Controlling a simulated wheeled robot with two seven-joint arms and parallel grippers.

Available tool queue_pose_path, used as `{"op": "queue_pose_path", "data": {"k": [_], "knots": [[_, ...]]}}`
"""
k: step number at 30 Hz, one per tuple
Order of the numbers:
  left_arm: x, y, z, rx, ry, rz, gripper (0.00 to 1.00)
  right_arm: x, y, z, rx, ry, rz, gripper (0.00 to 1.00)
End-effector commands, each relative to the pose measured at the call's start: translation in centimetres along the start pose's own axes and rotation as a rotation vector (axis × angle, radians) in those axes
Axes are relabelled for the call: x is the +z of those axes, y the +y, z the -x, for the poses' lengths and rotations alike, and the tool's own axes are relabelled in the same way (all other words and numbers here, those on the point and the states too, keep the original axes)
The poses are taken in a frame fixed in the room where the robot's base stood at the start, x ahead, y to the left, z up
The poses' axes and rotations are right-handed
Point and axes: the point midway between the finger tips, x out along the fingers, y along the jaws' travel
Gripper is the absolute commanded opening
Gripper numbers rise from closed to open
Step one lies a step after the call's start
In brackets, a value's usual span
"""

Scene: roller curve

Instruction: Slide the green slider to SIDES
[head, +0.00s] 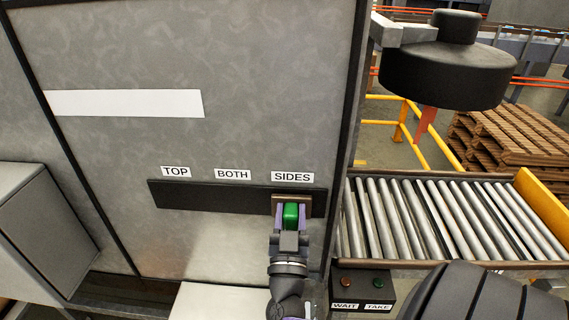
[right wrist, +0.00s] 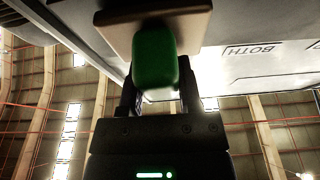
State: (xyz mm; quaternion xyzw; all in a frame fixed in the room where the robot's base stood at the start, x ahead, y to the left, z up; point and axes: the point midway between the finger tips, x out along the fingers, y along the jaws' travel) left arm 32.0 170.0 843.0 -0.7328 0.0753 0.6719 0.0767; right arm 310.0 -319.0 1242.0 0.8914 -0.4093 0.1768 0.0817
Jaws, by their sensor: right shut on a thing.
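The green slider (head: 291,216) sits on the dark track (head: 225,197) of the grey cabinet, below the SIDES label (head: 292,177). The TOP label (head: 176,172) and the BOTH label (head: 233,175) stand to its left. My right gripper (head: 291,220) is shut on the green slider, with a finger on each side of it. In the right wrist view the green slider (right wrist: 155,56) shows in front of its tan plate (right wrist: 190,28), between the fingers. My left gripper is not in view.
A roller conveyor (head: 445,218) lies to the right of the cabinet. A small box with WAIT and TAKE buttons (head: 362,290) is at the lower right of the cabinet, near my right arm. A black round device (head: 445,75) hangs at the upper right. Wooden pallets (head: 510,135) are stacked behind.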

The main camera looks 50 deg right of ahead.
Motion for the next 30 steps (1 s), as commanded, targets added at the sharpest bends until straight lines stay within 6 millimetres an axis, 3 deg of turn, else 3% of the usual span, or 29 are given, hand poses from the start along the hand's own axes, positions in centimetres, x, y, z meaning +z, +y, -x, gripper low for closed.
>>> {"op": "queue_pose_path", "data": {"k": [1, 5, 6, 14, 17, 24, 30], "knots": [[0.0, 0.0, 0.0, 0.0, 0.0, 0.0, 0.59, 0.1, 0.2, 0.0, 0.004, 0.0, 0.005, 0.5], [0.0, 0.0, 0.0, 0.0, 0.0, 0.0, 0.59, 0.1, 0.1, 0.0, 0.003, 0.0, 0.004, 0.78], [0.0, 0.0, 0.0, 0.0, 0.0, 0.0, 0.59, 0.1, 0.1, 0.0, 0.003, 0.0, 0.004, 0.79], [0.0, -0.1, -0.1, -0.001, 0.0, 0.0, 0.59, 0.1, 0.1, 0.2, 0.002, -0.001, 0.003, 0.79], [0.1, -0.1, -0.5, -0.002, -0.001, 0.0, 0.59, 0.3, 0.1, 1.9, 0.002, -0.005, 0.003, 0.79], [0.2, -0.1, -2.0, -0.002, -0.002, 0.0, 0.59, 0.4, 0.1, 7.9, 0.004, -0.004, 0.005, 0.79], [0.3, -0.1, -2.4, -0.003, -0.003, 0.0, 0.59, 0.1, 0.1, 9.9, 0.003, -0.001, 0.005, 0.79]]}}
